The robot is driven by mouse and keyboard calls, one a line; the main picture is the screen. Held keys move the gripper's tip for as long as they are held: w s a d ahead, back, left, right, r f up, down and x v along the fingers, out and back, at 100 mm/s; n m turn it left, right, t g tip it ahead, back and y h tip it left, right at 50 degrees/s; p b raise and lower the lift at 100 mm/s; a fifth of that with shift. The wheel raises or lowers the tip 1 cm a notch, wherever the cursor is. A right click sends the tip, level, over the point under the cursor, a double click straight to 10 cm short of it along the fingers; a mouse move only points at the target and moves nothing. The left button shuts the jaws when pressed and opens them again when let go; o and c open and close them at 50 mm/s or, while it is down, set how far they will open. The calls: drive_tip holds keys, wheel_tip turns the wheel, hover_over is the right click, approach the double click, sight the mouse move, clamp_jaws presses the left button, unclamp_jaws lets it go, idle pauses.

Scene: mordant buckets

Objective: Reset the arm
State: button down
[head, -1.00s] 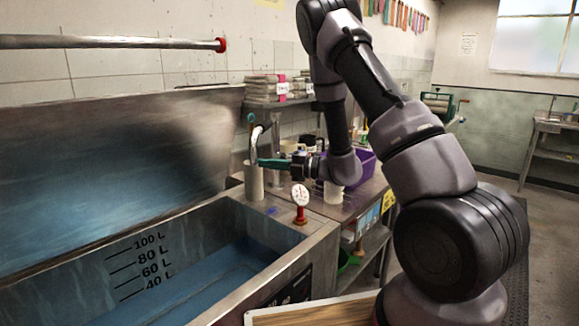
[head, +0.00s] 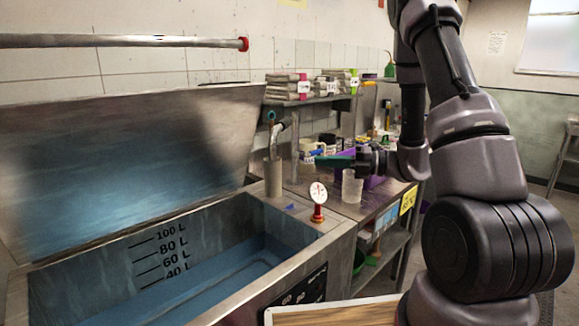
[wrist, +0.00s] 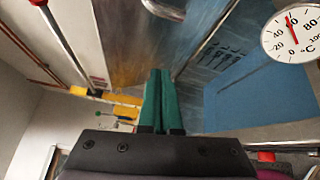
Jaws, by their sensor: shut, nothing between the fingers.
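My gripper (head: 318,160) has teal-green fingers and points left in the head view, above the counter beside the vat. Its fingers lie together with nothing between them; in the wrist view the closed fingers (wrist: 158,100) fill the lower middle. My arm is bent, rising at the right of the head view and hanging down to the gripper. The gripper is close to the curved metal tap over a grey cylinder (head: 273,178); I cannot tell whether they touch.
A steel vat (head: 215,225) with litre marks and an open lid (head: 110,165) fills the left. A dial thermometer (head: 318,194) stands at its corner. A clear beaker (head: 352,187) and purple bin (head: 374,182) sit on the counter. Folded stacks (head: 288,88) lie on the shelf.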

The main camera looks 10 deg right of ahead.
drive_tip(key=s+a+r+n+g+h, duration=0.1)
drive_tip(key=s+r+n+g+h, duration=0.2)
drive_tip(key=s+r+n, duration=0.5)
drive_tip(key=s+a+r+n+g+h, duration=0.1)
drive_tip(key=s+n+g+h, duration=0.25)
drive_tip(key=s+n, duration=0.55)
drive_tip(key=s+d+r+n+t+h, duration=0.2)
drive_tip(key=d+r+n+t+h, duration=0.6)
drive_tip(key=n, duration=0.8)
drive_tip(key=shift+d+r+n, duration=0.3)
drive_tip(key=shift+d+r, duration=0.25)
drive_tip(key=shift+r, duration=0.05)
